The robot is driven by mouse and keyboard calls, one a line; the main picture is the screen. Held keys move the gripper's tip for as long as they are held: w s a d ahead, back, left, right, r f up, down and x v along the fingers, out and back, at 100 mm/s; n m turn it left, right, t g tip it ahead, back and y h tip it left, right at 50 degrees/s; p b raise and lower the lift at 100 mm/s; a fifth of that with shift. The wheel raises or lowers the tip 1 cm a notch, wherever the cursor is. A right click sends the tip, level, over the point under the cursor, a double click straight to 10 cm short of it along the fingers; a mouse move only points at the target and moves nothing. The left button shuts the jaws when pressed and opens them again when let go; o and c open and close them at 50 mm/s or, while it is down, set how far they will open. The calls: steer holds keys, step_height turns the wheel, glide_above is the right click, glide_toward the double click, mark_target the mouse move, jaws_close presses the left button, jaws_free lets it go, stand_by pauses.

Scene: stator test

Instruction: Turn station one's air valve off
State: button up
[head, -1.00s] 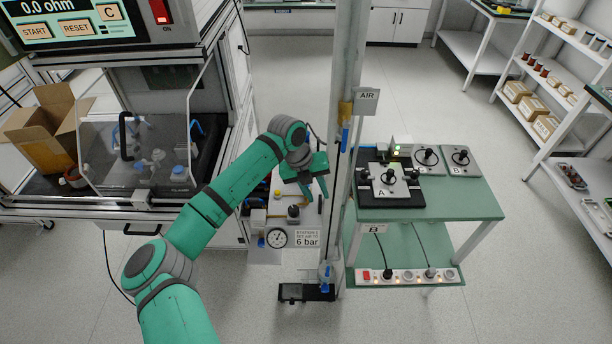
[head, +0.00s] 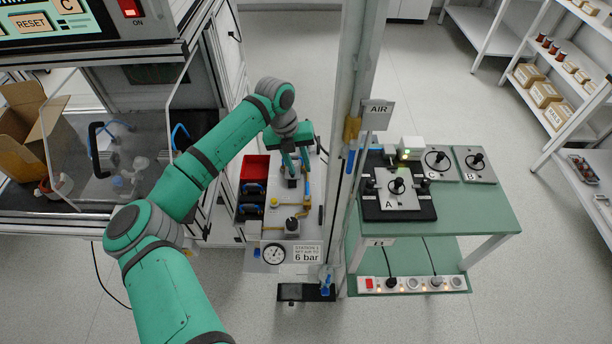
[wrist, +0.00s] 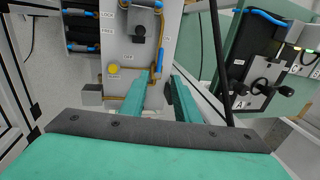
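A white panel (head: 294,228) stands below my gripper in the head view. In the wrist view, a thin upright blue handle (wrist: 158,64) on a brass-coloured pipe (wrist: 139,92) sits at the panel's right side, beside a small label I cannot read surely. My gripper (wrist: 160,92) is open and empty; its green fingers point at the panel, with the blue handle beyond the gap. I cannot tell whether they touch. In the head view my gripper (head: 291,166) hangs over the panel's far part. The panel also has a black knob (wrist: 140,33) and a yellow button (wrist: 113,69).
The green table (head: 465,215) with test fixtures is farther right. Red and black bins (head: 253,168) stand left of the panel. A gauge (head: 273,254) is at its near end.

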mark_target(307, 189)
steer(key=f, duration=0.3)
steer(key=d+f, duration=0.1)
steer(key=f, duration=0.4)
steer(key=shift+s+d+f, duration=0.15)
steer(key=shift+d+f, duration=0.1)
steer(key=shift+f, duration=0.05)
steer(key=shift+d+f, duration=0.25)
steer(key=shift+f, duration=0.65)
jaws_close()
